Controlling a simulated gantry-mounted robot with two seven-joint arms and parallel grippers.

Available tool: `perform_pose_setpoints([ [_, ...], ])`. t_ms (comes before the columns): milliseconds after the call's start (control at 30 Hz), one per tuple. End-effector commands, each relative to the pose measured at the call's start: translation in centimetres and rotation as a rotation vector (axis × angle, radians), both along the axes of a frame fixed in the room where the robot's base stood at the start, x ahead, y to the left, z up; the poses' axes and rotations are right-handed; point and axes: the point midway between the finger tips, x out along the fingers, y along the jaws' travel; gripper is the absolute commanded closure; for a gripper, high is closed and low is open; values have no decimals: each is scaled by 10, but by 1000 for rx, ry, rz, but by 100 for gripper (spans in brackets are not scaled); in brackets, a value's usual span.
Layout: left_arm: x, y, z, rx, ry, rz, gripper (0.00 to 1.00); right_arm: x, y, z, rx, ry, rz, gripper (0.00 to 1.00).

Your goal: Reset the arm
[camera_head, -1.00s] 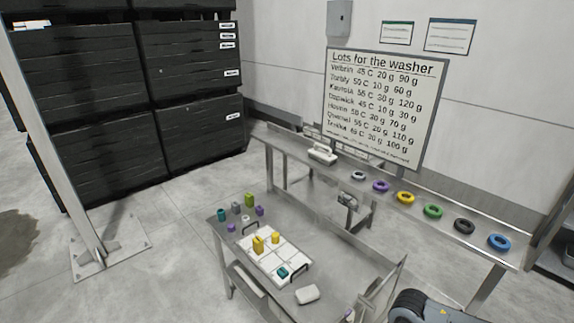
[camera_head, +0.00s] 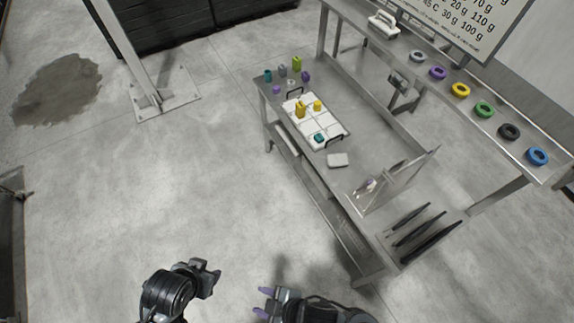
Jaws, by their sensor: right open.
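My right gripper (camera_head: 264,301) shows at the bottom middle of the head view, with its two purple-tipped fingers apart and nothing between them. It is over bare floor, in front of the steel table and clear of it. My left arm (camera_head: 168,295) is folded at the bottom, left of the right gripper. Its fingertips are not clear at the picture's lower edge, so I cannot tell its jaw state. Neither arm touches any object.
Coloured rings line the shelf (camera_head: 495,111) behind. A post (camera_head: 120,50) stands at upper left. The floor between is clear.

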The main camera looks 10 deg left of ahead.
Motion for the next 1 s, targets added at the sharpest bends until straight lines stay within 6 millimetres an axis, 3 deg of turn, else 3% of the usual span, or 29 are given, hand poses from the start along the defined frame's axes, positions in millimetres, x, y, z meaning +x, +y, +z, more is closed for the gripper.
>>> perform_pose_setpoints([
  [67,0,-1,10,-3,-1,2,55,20,-29,20,-7,56,-240,56],
  [200,0,-2,17,-7,-1,5,55,50,-121,35,-96,155,-667,56],
  [300,0,-2,18,-9,-1,5,55,60,-183,44,-157,205,-898,56],
  [400,0,-2,17,-10,-1,6,55,69,-233,60,-192,233,-1080,56],
  [500,0,-2,17,-9,-1,5,55,68,-270,75,-225,275,-1218,56],
  [700,0,-2,17,-7,-1,4,55,48,-286,75,-286,392,-1302,56],
  [1000,0,1,17,3,-1,-2,55,44,-286,73,-305,403,-1293,56],
])
